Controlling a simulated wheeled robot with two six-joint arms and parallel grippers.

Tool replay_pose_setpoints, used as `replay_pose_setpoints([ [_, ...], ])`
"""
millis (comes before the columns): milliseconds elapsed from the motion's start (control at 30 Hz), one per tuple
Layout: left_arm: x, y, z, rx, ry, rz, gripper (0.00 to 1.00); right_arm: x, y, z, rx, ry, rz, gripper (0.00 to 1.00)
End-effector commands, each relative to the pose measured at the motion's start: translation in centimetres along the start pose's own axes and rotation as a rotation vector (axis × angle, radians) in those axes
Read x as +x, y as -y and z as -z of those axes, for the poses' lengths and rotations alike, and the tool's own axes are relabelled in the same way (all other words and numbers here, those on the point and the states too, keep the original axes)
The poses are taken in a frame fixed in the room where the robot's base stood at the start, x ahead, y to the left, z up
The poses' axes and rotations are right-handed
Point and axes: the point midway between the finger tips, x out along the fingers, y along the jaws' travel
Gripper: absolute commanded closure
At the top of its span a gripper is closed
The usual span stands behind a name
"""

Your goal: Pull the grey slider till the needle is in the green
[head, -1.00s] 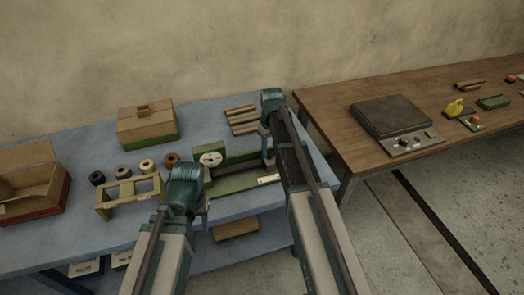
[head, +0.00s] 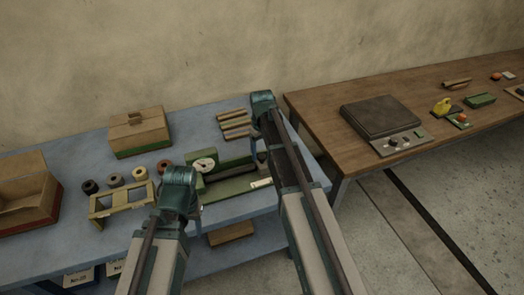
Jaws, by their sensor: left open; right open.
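The green gauge device (head: 228,186) lies on the blue table, with a round white dial (head: 204,165) at its left end and a white label at its right front. The needle is too small to read, and I cannot make out the green zone. I cannot pick out the grey slider; my arms cover parts of the device. My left gripper (head: 194,210) is at the device's left front, open, with its fingers mostly hidden behind its own wrist. My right gripper (head: 257,148) is over the device's right end, open, pointing down, its fingers barely visible. Neither visibly holds anything.
A tan frame (head: 121,200) and several rolls (head: 115,180) are left of the device. A lidded box (head: 139,134) and an open box (head: 28,208) stand further left. Several brown rods (head: 235,123) lie behind. A wooden table (head: 335,125) with a scale (head: 382,120) is at right.

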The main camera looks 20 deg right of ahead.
Motion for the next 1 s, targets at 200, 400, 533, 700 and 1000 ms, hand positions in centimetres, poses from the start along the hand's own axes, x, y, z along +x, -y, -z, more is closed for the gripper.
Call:
replay_pose_setpoints([
  [200, -3.5, 0.3, -0.2, 0.0, 0.0, 0.0, 0.5, -3.5, 0.0, 0.0, 0.0, 0.0, 0.0, 0.29],
  [400, -6.5, 0.6, -0.4, 0.0, 0.0, 0.0, 0.5, -6.6, 0.0, 0.0, 0.0, 0.0, 0.0, 0.29],
  [533, -8.5, 0.8, -0.5, 0.001, 0.0, 0.0, 0.5, -8.5, 0.0, 0.0, 0.001, 0.0, -0.001, 0.29],
  [700, -10.9, 1.0, -0.6, 0.002, 0.0, 0.0, 0.5, -11.0, -0.1, 0.0, 0.001, 0.0, -0.001, 0.29],
  [1000, -12.5, 1.2, -0.7, 0.001, 0.0, 0.0, 0.5, -12.6, -0.1, 0.0, 0.001, 0.0, -0.001, 0.29],
])
